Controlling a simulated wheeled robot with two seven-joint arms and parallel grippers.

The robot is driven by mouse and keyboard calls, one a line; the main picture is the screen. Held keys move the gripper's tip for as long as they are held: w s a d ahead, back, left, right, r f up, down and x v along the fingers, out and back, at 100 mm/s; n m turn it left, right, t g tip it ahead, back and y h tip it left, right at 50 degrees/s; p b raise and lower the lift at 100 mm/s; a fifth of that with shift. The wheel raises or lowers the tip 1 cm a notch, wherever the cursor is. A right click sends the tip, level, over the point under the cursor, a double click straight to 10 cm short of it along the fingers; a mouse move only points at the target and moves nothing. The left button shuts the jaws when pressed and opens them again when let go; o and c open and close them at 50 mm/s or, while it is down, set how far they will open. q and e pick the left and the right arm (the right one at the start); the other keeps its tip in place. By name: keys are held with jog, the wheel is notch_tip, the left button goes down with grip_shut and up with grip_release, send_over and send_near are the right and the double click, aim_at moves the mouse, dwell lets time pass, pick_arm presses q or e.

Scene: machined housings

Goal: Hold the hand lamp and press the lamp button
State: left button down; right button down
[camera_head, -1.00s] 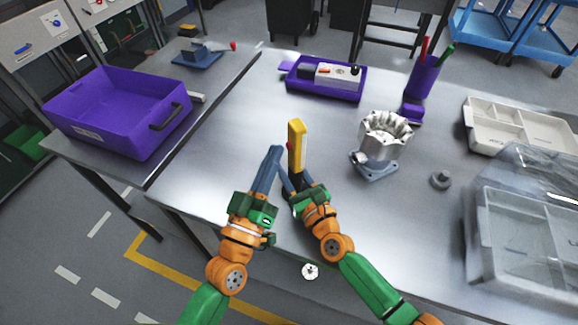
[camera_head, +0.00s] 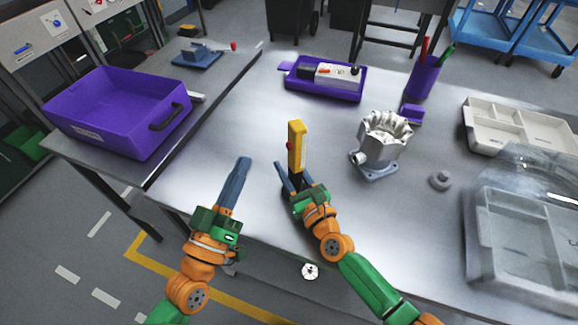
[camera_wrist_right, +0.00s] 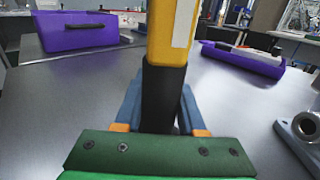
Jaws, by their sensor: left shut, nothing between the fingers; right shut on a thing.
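The hand lamp (camera_head: 296,148) is a yellow bar with a black lower part, held upright above the table in the head view. A small red button (camera_head: 290,146) shows on its left side. My right gripper (camera_head: 291,180) is shut on the lamp's black lower part. The right wrist view shows the lamp (camera_wrist_right: 172,45) rising between the blue fingers, its top cut off and the button not seen. My left gripper (camera_head: 241,165) is shut and empty, to the left of the lamp and apart from it.
A metal housing (camera_head: 383,145) stands right of the lamp. A purple tray (camera_head: 325,90) with small items and a purple pen cup (camera_head: 423,78) are behind. Grey organizers (camera_head: 520,127) fill the right side. A purple bin (camera_head: 118,108) sits on the left table.

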jog(key=shift+c, duration=2.1)
grip_release()
